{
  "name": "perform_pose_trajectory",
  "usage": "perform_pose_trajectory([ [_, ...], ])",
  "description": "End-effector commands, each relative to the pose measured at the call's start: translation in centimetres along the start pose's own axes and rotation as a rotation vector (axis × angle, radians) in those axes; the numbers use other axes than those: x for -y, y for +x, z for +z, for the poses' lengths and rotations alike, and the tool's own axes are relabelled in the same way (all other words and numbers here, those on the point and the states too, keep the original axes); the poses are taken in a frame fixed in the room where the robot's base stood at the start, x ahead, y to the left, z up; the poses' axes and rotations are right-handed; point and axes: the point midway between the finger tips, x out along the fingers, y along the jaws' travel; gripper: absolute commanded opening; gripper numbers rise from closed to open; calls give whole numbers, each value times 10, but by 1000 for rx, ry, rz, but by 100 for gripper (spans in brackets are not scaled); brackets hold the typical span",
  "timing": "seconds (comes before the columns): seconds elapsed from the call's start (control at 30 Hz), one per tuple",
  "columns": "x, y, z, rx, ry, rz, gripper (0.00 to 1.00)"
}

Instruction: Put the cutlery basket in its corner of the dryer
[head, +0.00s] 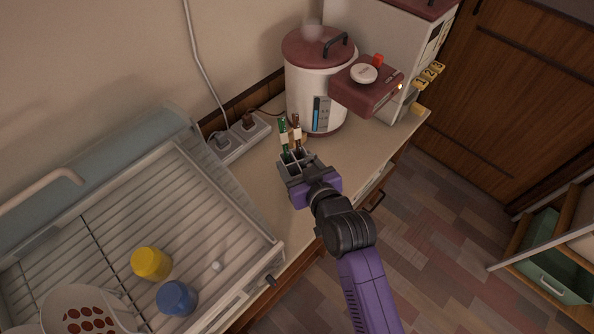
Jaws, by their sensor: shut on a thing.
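The cutlery basket (287,169) is a small grey compartmented holder with a green-handled piece and a brown-handled piece of cutlery (297,130) standing upright in it. My gripper (305,184), purple and grey, is shut on the basket's near side. The basket is over the counter, right of the dryer; whether it touches the counter is unclear. The dish dryer (232,213) is a white ribbed rack with a raised pale lid, at the left. Its far right corner looks empty. The fingertips are mostly hidden by the gripper body.
In the dryer are a yellow cup (151,263), a blue cup (177,298), a small white knob-like thing (216,266) and a red-dotted dish (85,312). A power strip (240,139) lies behind the basket. A white and maroon water boiler (313,85) stands beyond it.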

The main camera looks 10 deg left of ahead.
Motion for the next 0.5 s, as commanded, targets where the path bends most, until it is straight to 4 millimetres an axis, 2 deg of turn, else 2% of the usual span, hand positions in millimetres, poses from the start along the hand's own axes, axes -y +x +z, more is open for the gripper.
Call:
perform_pose_trajectory([
  [0.3,0,14,34,1,1,0,19],
  [0.5,0,15,36,-1,1,0,19],
])
